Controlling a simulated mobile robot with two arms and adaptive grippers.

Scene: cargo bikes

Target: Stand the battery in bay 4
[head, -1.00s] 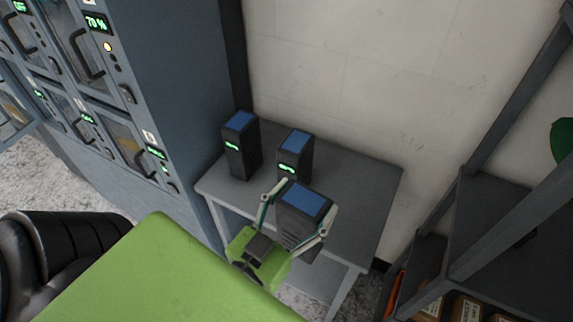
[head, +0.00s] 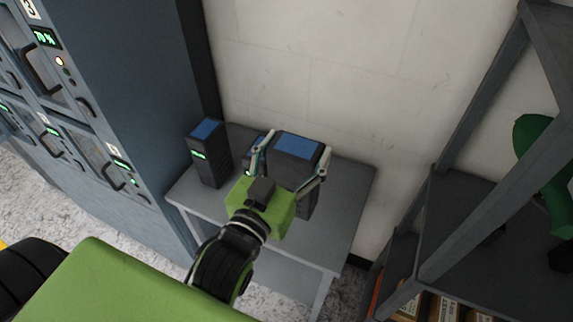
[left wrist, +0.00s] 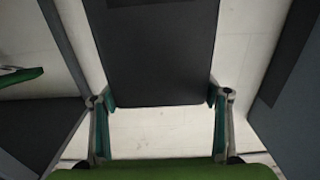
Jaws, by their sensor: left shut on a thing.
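My left gripper (head: 290,165) is shut on a dark battery (head: 297,147) with a blue top, gripping it by its two sides. The held battery looks upright above the grey table. In the left wrist view it fills the space between the fingers (left wrist: 162,97), and its dark face (left wrist: 158,45) shows. The cabinet (head: 155,110) with the bays stands at the left. Its bay doors have handles and green displays; a 3 shows near the top, but I cannot make out bay 4. My right gripper is not in view.
Another battery (head: 208,155) stands on the table (head: 345,205) at the left. A further one (head: 258,143) is mostly hidden behind my gripper. Dark shelving (head: 470,230) with boxes and a dark green object (head: 540,140) stands at the right. A wall closes the back.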

